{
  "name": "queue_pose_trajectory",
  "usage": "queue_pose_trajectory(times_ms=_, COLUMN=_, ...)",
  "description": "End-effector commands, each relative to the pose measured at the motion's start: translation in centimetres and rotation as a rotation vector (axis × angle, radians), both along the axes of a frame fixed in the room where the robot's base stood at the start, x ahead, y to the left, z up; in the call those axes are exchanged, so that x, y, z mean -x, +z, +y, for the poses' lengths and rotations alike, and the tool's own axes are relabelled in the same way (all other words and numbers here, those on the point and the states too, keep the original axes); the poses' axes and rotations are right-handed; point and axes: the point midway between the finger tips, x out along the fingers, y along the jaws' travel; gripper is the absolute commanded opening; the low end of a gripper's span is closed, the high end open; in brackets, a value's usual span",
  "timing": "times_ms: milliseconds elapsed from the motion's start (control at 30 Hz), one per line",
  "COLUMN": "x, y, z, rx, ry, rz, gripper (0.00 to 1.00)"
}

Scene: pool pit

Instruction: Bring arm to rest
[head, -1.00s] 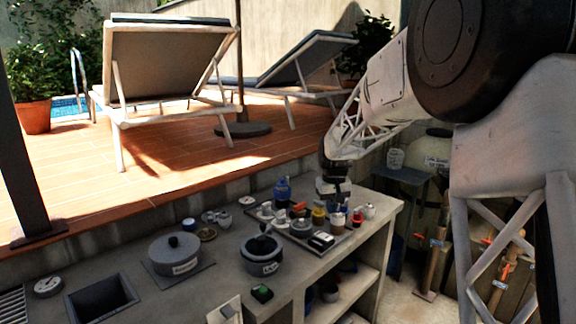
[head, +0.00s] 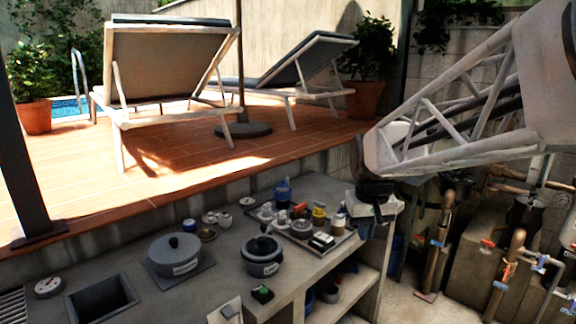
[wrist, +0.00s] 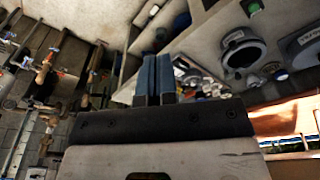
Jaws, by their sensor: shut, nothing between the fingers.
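My gripper (head: 377,212) hangs at the right end of the concrete counter (head: 215,262), beside the tray of small items, in the head view. In the wrist view its two blue-grey fingers (wrist: 155,78) lie side by side, shut with nothing between them. My arm comes in from the right above the pipework.
A tray (head: 338,243) with several small bottles and jars stands left of my gripper. Pipes with valves (head: 505,275) stand at the right. Open floor (head: 415,300) lies between counter and pipes.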

Motion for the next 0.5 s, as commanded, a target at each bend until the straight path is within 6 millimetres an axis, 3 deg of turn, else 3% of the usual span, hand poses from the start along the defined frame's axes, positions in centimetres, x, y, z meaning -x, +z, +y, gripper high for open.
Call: queue_pose_trajectory(times_ms=500, x=13.6, y=-0.8, z=-1.0, rx=-0.006, ry=-0.060, rz=-0.051, gripper=0.00)
